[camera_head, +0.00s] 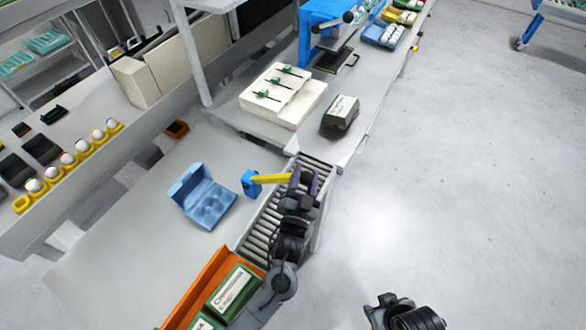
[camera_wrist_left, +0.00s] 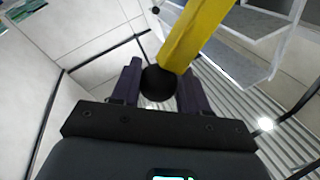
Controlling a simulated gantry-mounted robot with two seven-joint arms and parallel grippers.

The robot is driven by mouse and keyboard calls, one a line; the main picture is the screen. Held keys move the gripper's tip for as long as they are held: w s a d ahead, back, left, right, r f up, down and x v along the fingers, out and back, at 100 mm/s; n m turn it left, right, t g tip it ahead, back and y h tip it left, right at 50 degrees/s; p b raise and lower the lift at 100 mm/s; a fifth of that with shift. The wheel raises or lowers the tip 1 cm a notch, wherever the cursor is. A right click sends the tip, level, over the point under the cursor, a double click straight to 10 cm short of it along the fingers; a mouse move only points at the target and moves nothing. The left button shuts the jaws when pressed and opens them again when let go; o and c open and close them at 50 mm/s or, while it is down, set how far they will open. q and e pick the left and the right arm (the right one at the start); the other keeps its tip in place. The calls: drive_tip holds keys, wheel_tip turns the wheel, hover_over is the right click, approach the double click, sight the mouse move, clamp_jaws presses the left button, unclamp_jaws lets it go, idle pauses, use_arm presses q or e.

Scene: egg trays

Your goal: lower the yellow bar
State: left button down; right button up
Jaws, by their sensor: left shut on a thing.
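The yellow bar (camera_head: 272,178) sticks out from a blue block (camera_head: 250,183) beside the roller conveyor (camera_head: 262,222) and reaches right over the rollers, roughly level. My left gripper (camera_head: 303,180) is at the bar's free end. In the left wrist view the yellow bar (camera_wrist_left: 198,32) runs down to a round black knob (camera_wrist_left: 158,83). The purple-grey fingers of the left gripper (camera_wrist_left: 158,88) are shut on that knob, one on each side. Part of my right arm shows at the bottom of the head view; its jaws are not clear.
An open blue egg carton (camera_head: 205,203) lies on the grey table left of the bar. An orange crate (camera_head: 203,283) with green boxes stands at the bottom. A dark box (camera_head: 341,113) and a white fixture (camera_head: 284,95) lie beyond. The floor at right is clear.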

use_arm(q)
drive_tip(key=shift+s+d+f+m+b, duration=0.2)
drive_tip(key=shift+d+f+m, duration=0.1)
drive_tip(key=shift+f, duration=0.3)
drive_tip(key=shift+s+d+f+m+b, duration=0.2)
drive_tip(key=shift+d+f+m, duration=0.1)
drive_tip(key=shift+f, duration=0.25)
drive_tip(key=c, duration=0.7)
unclamp_jaws()
drive_tip(key=shift+r, duration=0.1)
drive_tip(key=v, duration=1.1)
drive_tip(key=shift+w, duration=0.15)
